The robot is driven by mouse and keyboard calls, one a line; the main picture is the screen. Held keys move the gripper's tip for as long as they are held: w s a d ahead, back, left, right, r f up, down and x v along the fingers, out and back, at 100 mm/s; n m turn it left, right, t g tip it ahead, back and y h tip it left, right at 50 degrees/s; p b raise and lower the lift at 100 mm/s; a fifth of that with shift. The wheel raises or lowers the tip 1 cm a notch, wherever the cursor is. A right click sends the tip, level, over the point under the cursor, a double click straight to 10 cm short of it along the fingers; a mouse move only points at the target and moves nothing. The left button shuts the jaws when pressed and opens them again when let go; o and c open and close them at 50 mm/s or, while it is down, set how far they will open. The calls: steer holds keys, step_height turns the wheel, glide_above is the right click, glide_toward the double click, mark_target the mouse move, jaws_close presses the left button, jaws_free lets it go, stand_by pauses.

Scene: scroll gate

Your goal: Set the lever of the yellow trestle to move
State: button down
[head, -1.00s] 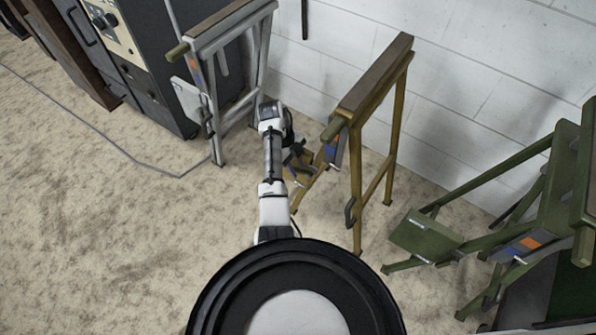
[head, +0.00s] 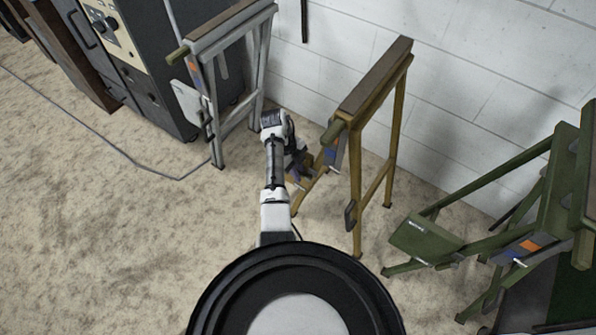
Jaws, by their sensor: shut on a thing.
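The yellow trestle (head: 397,130) stands upright near the white wall, right of centre, with a dark brown top bar. A small plate with a blue field (head: 331,155) shows on its left leg, under the round end of the bar. My gripper (head: 299,174) is low beside that leg, just left of the plate. It is shut on what appears to be the lever of the yellow trestle. The lever and the fingertips are small and mostly hidden by my wrist, so the lever's setting cannot be read.
A grey trestle (head: 258,75) stands to the left, next to a dark cabinet (head: 150,65). A green trestle (head: 540,195) stands at the right with its own blue and orange plate. A cable (head: 120,150) lies on the floor. The floor at the left front is clear.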

steer(key=shift+r, duration=0.1)
steer(key=r+t+y+p, duration=0.1)
steer(key=y+p, duration=0.1)
steer(key=p, duration=0.1)
steer(key=shift+r+t+p, duration=0.3)
steer(key=shift+p, duration=0.1)
steer(key=shift+r+t+y+p, duration=0.3)
steer(key=shift+t+y+p, duration=0.3)
steer(key=shift+y+p, duration=0.35)
steer(key=shift+t+y+p, duration=0.3)
steer(key=shift+y+p, duration=0.15)
steer(key=c, duration=1.4)
jaws_free()
